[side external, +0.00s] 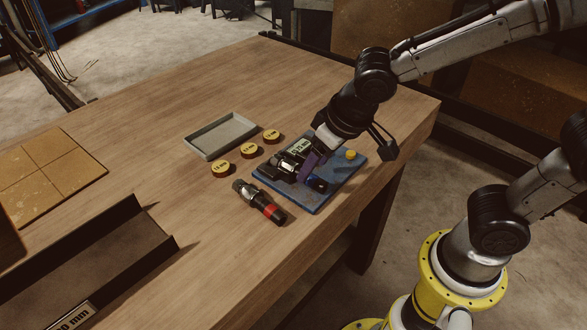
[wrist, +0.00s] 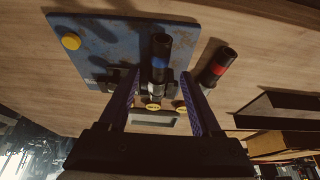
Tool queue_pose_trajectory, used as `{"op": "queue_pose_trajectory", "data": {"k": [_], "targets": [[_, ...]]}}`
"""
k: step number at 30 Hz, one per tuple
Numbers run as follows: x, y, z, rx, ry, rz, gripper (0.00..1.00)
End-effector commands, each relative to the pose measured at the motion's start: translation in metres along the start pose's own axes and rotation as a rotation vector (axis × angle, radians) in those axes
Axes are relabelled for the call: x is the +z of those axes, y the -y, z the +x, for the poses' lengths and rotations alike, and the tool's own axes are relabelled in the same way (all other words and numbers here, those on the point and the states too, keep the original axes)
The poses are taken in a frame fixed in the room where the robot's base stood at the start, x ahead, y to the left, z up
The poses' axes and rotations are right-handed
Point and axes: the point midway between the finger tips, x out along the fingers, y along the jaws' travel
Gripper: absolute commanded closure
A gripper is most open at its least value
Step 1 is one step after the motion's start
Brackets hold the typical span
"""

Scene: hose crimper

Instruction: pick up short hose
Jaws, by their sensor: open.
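A short black hose with a blue band (wrist: 160,50) lies over the blue plate (wrist: 100,60), its near end by the crimper. In the side view its blue-banded end (side external: 318,184) shows low beside my gripper. In the wrist view the fingers (wrist: 160,74) stand on either side of this hose, with gaps showing; contact cannot be told. A second short black hose with a red band (side external: 268,208) lies on the table beside the plate; it also shows in the wrist view (wrist: 216,68), outside the fingers.
The blue plate carries a black crimper with a label (side external: 298,147) and a yellow button (side external: 351,155). Three round brass-coloured pieces (side external: 246,151) lie beside a grey tray (side external: 221,134). A dark trough (side external: 120,250) and tan tiles (side external: 45,170) lie left. The table's middle is clear.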

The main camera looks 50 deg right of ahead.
Motion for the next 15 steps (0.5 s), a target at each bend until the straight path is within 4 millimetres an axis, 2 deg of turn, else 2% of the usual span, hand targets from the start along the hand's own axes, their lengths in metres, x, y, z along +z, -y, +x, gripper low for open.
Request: {"op": "queue_pose_trajectory", "data": {"k": [3,7,15], "targets": [[-0.004,-0.002,0.019,0.003,0.006,0.001,0.35],[-0.004,-0.002,0.034,0.002,0.003,0.000,0.35],[-0.004,-0.001,0.038,0.000,-0.001,-0.001,0.35]]}}
